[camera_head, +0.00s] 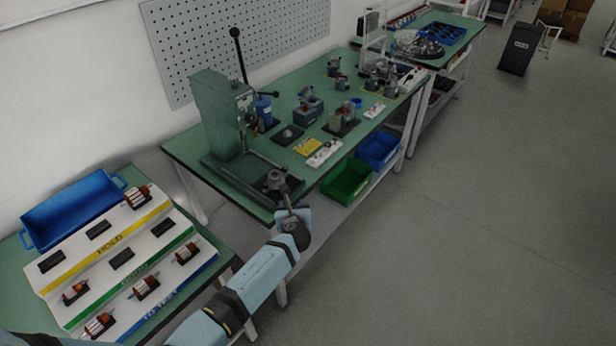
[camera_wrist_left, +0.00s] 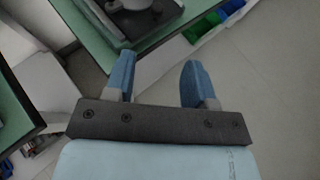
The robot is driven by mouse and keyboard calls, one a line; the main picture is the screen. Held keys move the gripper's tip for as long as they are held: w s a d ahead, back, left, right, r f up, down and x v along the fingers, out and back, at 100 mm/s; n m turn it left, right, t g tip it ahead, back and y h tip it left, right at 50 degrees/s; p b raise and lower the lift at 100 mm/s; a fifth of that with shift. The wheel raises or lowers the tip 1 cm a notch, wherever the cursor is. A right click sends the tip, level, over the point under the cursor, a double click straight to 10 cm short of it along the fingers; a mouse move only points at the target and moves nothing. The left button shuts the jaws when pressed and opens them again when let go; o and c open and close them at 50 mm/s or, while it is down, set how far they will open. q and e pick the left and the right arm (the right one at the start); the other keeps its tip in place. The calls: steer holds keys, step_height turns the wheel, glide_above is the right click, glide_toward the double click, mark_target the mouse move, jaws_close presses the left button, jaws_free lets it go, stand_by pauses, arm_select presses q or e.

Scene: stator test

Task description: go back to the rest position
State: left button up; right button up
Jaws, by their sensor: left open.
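My left arm reaches forward from the bottom of the head view. Its gripper (camera_head: 293,214) is near the front left corner of the green-topped workbench (camera_head: 183,151). In the left wrist view the two blue fingers (camera_wrist_left: 155,82) are apart with nothing between them. Behind the fingertips are the bench edge and grey floor. My right gripper is not in either view.
A green press (camera_head: 222,115) stands on the bench near my left gripper. A sloped rack (camera_head: 75,262) with several rotors and a blue tray (camera_head: 75,208) are on the left table. Green (camera_head: 346,182) and blue (camera_head: 378,150) bins sit under the bench. The floor at right is clear.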

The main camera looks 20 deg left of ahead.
arm_select(q)
steer(key=s+d+f+n+g+h, duration=0.1)
steer(key=s+d+f+n+h, duration=0.15)
steer(key=s+n, duration=0.55)
steer(key=s+d+f+n+h, duration=0.15)
steer(key=s+f+n, duration=0.3)
steer(key=s, duration=0.55)
steer(key=s+d+r+n+h, duration=0.1)
steer(key=s+r+n+h, duration=0.1)
steer(key=s+n, duration=0.6)
steer(key=s+r+n+h, duration=0.2)
steer(key=s+r+n, duration=0.1)
steer(key=s+n, duration=0.5)
steer(key=shift+s+d+h, duration=0.15)
steer(key=shift+d+h, duration=0.15)
steer(key=shift+d, duration=0.1)
